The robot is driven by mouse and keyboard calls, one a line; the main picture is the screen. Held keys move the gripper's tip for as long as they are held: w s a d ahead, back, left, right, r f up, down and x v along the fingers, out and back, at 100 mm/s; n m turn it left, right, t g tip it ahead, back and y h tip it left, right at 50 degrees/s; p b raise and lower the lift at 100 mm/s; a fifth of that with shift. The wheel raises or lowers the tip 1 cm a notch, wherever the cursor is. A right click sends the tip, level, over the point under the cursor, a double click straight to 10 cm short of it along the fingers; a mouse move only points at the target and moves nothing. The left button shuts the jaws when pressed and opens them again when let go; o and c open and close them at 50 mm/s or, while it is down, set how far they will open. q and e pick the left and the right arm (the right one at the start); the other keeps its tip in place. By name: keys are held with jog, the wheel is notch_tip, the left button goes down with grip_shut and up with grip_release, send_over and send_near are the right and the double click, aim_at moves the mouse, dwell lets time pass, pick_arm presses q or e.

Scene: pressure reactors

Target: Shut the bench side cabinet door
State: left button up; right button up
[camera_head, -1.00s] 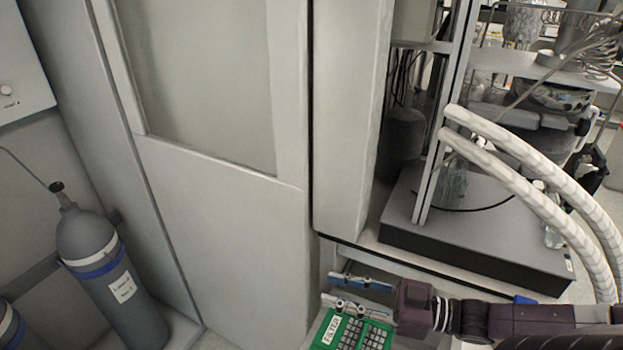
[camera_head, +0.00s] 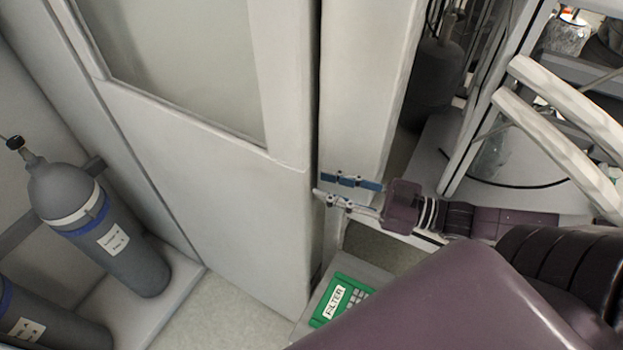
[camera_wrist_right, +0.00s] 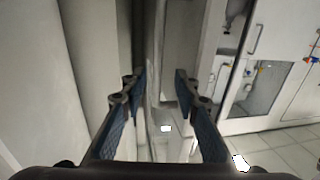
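A tall pale door panel with a frosted window (camera_head: 200,190) fills the left middle of the head view. I cannot tell for sure whether it is the bench side cabinet door. My right gripper (camera_head: 321,186) is open, with its blue fingers pointing left towards the panel's right edge. In the right wrist view the gripper (camera_wrist_right: 156,78) has its fingers apart, and a thin upright pale edge (camera_wrist_right: 152,90) shows between them, further off. I cannot tell whether anything touches the fingers. My left gripper is not in view.
Grey gas cylinders (camera_head: 105,240) stand at the left. A pale upright post (camera_head: 365,90) stands right behind the gripper. A green FILTER keypad (camera_head: 336,300) lies below it. A metal frame and pale hoses (camera_head: 565,120) are at the right. Floor (camera_head: 225,315) shows at the bottom.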

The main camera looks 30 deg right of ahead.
jog(key=x, duration=0.4)
jog(key=shift+w, duration=0.2)
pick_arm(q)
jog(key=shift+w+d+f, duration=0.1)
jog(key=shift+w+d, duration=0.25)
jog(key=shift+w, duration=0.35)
pick_arm(e)
jog(key=shift+c, duration=0.3)
grip_shut()
